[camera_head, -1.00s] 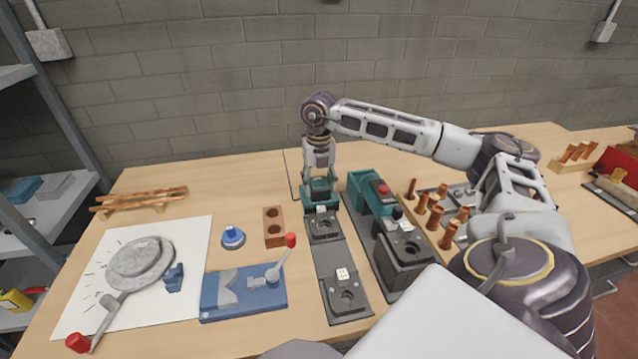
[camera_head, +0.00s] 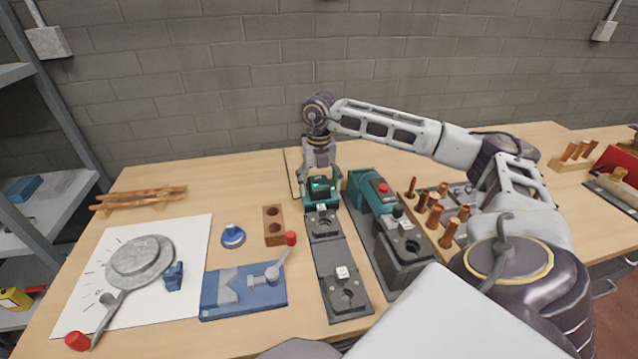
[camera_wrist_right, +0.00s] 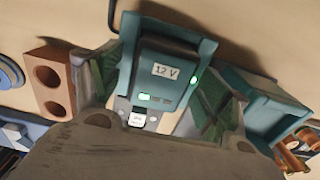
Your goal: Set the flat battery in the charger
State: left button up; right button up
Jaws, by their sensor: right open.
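The charger (camera_wrist_right: 206,50) is a teal holder in the right wrist view. A dark teal battery (camera_wrist_right: 160,82) marked "12 V" sits between its side walls. A green light (camera_wrist_right: 194,79) glows on the charger rim, and a small green bar shows on the battery's face. In the head view, the battery (camera_head: 321,186) is a small dark block under my right gripper (camera_head: 320,178). The gripper points down, open, with one finger on each side of the battery; the wrist view shows both fingers apart from it. My left gripper is not in view.
Two grey plates with white tags (camera_head: 342,273) lie in front of the charger. A teal machine with a red button (camera_head: 383,188) stands close on the right. A brown two-hole block (camera_head: 274,226) and a blue lever fixture (camera_head: 243,291) are left. Copper pieces stand farther right.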

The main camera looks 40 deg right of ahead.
jog(key=shift+r, duration=0.15)
jog(key=shift+r, duration=3.85)
jog(key=shift+r, duration=0.1)
